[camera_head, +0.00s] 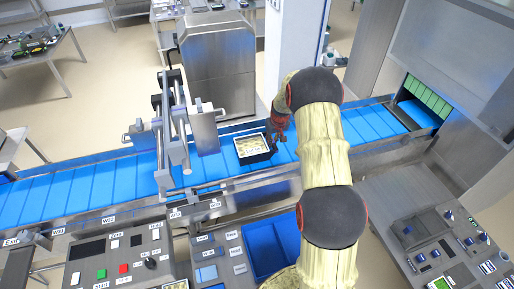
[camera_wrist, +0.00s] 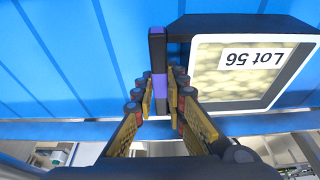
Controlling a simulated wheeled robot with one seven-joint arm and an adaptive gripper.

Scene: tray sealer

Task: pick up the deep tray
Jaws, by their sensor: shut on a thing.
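The deep tray (camera_head: 251,146) is black with a pale rim and filled with pale round pieces. It is on the blue conveyor, just right of the metal frame, in the head view. In the wrist view the tray (camera_wrist: 287,103) carries a label reading "Lot 56". My gripper (camera_wrist: 162,90) is shut on a dark upright part with purple marks at the tray's left side in the wrist view. In the head view my gripper (camera_head: 279,130) is at the tray's right side. I cannot tell whether the tray touches the belt.
The blue conveyor (camera_head: 90,190) runs across the picture. A metal frame with rods (camera_head: 177,140) stands over it, close left of the tray. Control panels (camera_head: 120,258) and a blue bin (camera_head: 262,248) are in front. The belt right of my gripper is clear.

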